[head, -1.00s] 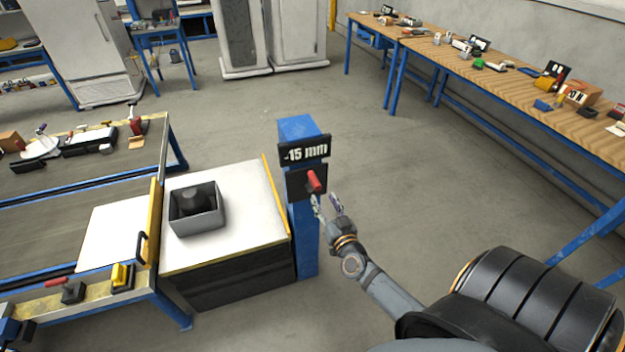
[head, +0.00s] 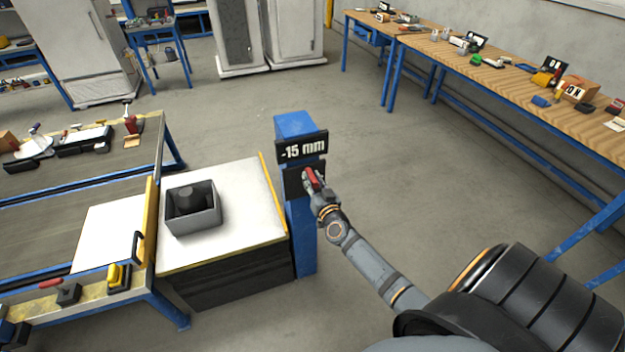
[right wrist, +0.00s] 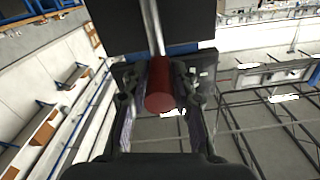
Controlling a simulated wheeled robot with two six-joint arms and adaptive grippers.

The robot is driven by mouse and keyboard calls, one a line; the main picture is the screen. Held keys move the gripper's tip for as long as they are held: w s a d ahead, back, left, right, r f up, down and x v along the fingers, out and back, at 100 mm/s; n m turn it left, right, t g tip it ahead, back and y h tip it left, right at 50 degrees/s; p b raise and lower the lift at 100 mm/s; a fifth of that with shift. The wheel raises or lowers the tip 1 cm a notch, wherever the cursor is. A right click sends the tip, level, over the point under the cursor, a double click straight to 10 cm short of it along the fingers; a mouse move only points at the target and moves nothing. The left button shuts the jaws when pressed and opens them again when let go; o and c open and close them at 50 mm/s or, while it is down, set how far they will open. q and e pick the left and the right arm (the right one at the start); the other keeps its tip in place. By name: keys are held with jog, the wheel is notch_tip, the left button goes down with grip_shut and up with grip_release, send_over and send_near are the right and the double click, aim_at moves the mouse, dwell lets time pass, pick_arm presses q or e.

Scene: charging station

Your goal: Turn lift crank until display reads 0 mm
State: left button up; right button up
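The lift post (head: 305,240) is a blue column with a black display (head: 302,148) near its top that reads -15 mm. Below the display is a dark plate with the red crank handle (head: 312,180). In the right wrist view the red handle (right wrist: 160,88) lies between my right gripper's fingers, with a metal rod behind it. My right gripper (head: 318,190) is at the handle, one finger on each side. The fingers look open, with narrow gaps beside the handle; contact at the tips is unclear. My left gripper is not in view.
Left of the post stands a white-topped lift platform (head: 245,215) with a grey open box (head: 193,222) on it. A blue-framed workbench (head: 60,215) is further left. A long wooden bench (head: 500,80) with small items runs along the right wall. Floor between is clear.

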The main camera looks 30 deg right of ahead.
grip_shut()
jog(key=w+a+f+n+p, duration=0.1)
jog(key=a+f+n+p, duration=0.2)
jog(key=a+f+n, duration=0.5)
jog(key=shift+w+a+f+n, duration=0.3)
jog(key=shift+f+n, duration=0.75)
jog(key=shift+n, duration=4.25)
